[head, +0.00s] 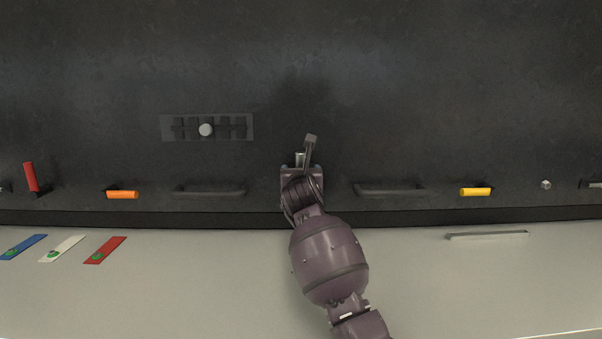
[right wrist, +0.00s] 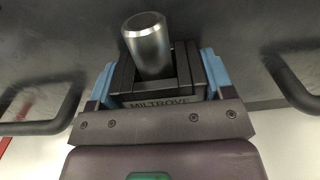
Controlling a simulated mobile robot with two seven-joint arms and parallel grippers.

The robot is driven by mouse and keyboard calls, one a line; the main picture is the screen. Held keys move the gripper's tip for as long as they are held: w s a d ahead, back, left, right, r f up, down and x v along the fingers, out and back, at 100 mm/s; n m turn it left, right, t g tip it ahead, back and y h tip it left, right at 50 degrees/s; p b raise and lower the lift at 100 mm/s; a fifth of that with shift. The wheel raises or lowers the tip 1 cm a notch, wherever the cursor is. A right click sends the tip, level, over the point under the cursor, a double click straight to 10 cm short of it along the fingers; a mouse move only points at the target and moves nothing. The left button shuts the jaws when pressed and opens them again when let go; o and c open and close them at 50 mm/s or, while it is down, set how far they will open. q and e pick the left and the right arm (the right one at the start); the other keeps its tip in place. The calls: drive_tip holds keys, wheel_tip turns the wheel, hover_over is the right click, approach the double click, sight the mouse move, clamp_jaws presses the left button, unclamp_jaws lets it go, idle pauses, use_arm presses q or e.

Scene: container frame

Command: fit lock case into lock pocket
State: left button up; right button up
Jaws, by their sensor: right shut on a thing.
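My right gripper (head: 301,174) is at the dark panel's lower middle. In the right wrist view its blue fingers (right wrist: 160,84) are shut on both sides of a dark box-shaped lock case (right wrist: 122,88) lettered "MILTROVE". A silver cylinder (right wrist: 149,52) stands out from the case; its top also shows in the head view (head: 299,158). The lock pocket cannot be made out; the case and gripper cover that part of the panel, and I cannot tell how deep the case sits. My left gripper is not in view.
Dark bar handles (head: 209,191) (head: 390,190) flank the gripper. A grey lever (head: 310,146) rises just above it. A slotted plate with a round knob (head: 206,130) is up left. Orange (head: 122,195) and yellow (head: 476,191) handles sit further out. Coloured strips (head: 105,250) and a metal bar (head: 487,235) lie on the pale surface.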

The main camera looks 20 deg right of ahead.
drive_tip(key=shift+s+f, duration=0.1)
drive_tip(key=shift+f, duration=0.25)
